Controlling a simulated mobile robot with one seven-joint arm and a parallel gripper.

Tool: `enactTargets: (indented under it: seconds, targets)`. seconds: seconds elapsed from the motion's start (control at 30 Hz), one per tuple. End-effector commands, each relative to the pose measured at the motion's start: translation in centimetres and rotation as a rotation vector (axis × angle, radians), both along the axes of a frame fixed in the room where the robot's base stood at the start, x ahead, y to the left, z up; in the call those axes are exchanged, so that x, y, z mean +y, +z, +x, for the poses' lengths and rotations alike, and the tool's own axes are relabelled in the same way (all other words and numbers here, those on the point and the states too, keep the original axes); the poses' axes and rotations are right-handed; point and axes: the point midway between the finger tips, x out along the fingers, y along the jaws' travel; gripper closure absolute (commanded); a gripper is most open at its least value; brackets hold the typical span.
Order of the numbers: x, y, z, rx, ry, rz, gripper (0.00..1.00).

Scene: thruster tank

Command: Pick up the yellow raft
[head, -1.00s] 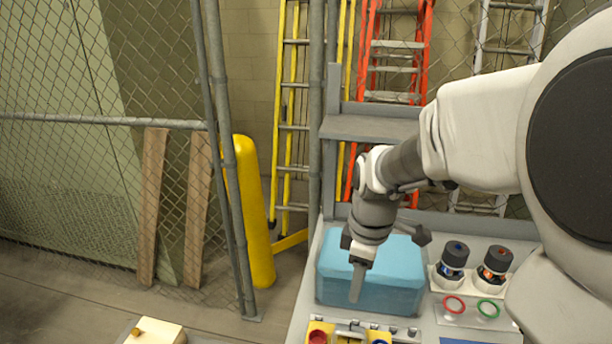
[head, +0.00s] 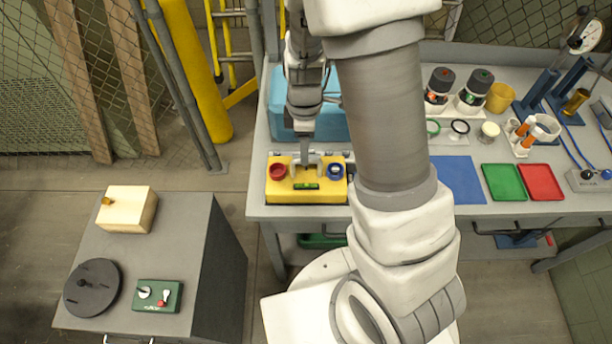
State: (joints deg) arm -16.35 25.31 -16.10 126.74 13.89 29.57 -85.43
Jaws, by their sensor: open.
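The yellow raft (head: 281,193) sits at the front left edge of the workbench in the head view. It is a yellow block with a red ring on its left, a blue ring on its right, a grey handle across its top and a small green level at the front. My gripper (head: 305,158) points down at the handle, its finger overlapping it in the picture. The jaws are open, seen nearly edge-on. Whether the fingers straddle or touch the handle cannot be told.
A blue box (head: 276,122) stands right behind the raft. Two dark-capped bottles (head: 440,82), a blue mat (head: 457,178), and green (head: 504,182) and red (head: 540,181) trays lie to the right. A grey cabinet (head: 205,230) at left holds a wooden block (head: 124,212).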

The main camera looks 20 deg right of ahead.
Motion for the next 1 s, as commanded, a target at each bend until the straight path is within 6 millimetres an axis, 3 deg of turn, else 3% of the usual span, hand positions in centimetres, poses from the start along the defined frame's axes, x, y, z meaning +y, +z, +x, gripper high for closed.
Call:
enactTargets:
  seconds: [0.23, 0.6, 0.9, 1.0]
  targets:
    - [-0.1, -1.4, -0.1, 0.003, -0.001, 0.0, 0.52]
    - [-0.4, -5.4, 0.0, 0.001, 0.0, -0.001, 0.52]
    - [-0.4, -5.7, 0.1, -0.001, -0.001, 0.0, 0.52]
    - [-0.4, -5.7, 0.1, -0.001, 0.0, 0.0, 0.7]
